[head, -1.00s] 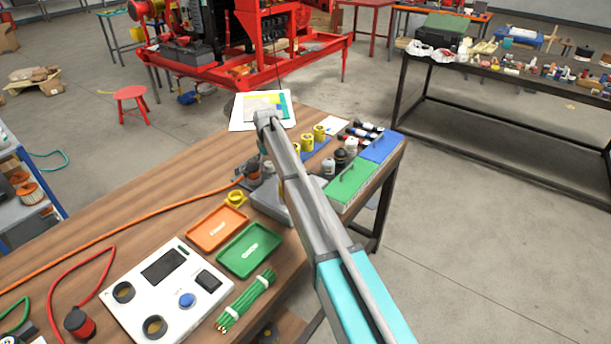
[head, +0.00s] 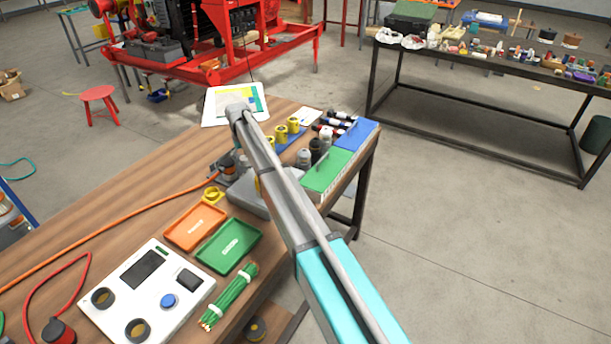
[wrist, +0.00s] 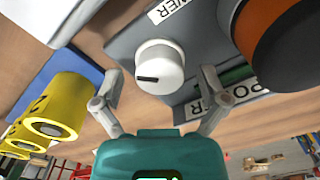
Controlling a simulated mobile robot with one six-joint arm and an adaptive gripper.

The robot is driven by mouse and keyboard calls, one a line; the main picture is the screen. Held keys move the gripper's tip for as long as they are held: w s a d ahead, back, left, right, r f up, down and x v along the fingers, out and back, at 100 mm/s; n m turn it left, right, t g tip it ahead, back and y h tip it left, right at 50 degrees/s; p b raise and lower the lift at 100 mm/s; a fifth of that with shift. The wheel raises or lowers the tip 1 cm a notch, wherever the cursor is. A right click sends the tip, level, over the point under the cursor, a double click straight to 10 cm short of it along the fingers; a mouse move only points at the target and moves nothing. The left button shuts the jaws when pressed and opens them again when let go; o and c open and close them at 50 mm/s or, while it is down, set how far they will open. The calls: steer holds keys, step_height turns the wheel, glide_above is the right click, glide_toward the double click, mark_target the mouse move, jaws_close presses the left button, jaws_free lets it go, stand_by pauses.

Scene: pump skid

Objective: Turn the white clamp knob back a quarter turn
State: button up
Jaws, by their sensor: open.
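The white clamp knob (wrist: 160,66) is round, with a black line on its face pointing left in the wrist view. It stands out from a grey housing (wrist: 122,42) that carries "POWER" labels. My gripper (wrist: 161,78) is open, with one finger on each side of the knob. Gaps show between the fingers and the knob, and nothing is held. In the head view the knob and my fingers cannot be made out. My arm covers part of the grey unit (head: 245,195) on the wooden bench.
Yellow cylinders (wrist: 55,110) stand on a blue mat close to the left finger. An orange and black round part (wrist: 285,35) is near the right finger. An orange tray (head: 195,227), a green tray (head: 228,246) and a white panel (head: 148,295) lie on the bench (head: 90,235).

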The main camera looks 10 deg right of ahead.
mark_target(244, 157)
steer(key=m, duration=0.5)
steer(key=shift+m, duration=0.4)
steer(key=m, duration=0.5)
steer(key=shift+m, duration=0.3)
step_height(244, 157, up, 14)
steer(key=p, duration=1.4)
steer(key=s+d, duration=0.3)
steer(key=s+d+f+n+b, duration=0.1)
steer(key=s+d, duration=0.3)
steer(key=s+d+f+n+b, duration=0.1)
steer(key=s+d, duration=0.2)
steer(key=shift+s+d+f, duration=0.1)
steer(key=shift+s+d, duration=0.05)
steer(key=shift+s, duration=0.25)
steer(key=s+d+f+n+b, duration=0.2)
steer(key=s+d, duration=0.7)
steer(key=s, duration=0.4)
steer(key=shift+s+d+n, duration=0.25)
steer(key=shift+n, duration=0.05)
steer(key=s+d+n, duration=0.1)
steer(key=s+d, duration=0.3)
steer(key=s, duration=0.4)
steer(key=s+d+n, duration=0.2)
steer(key=s+d, duration=0.1)
steer(key=s, duration=0.6)
steer(key=shift+s+d, duration=0.15)
steer(key=shift+d, duration=0.2)
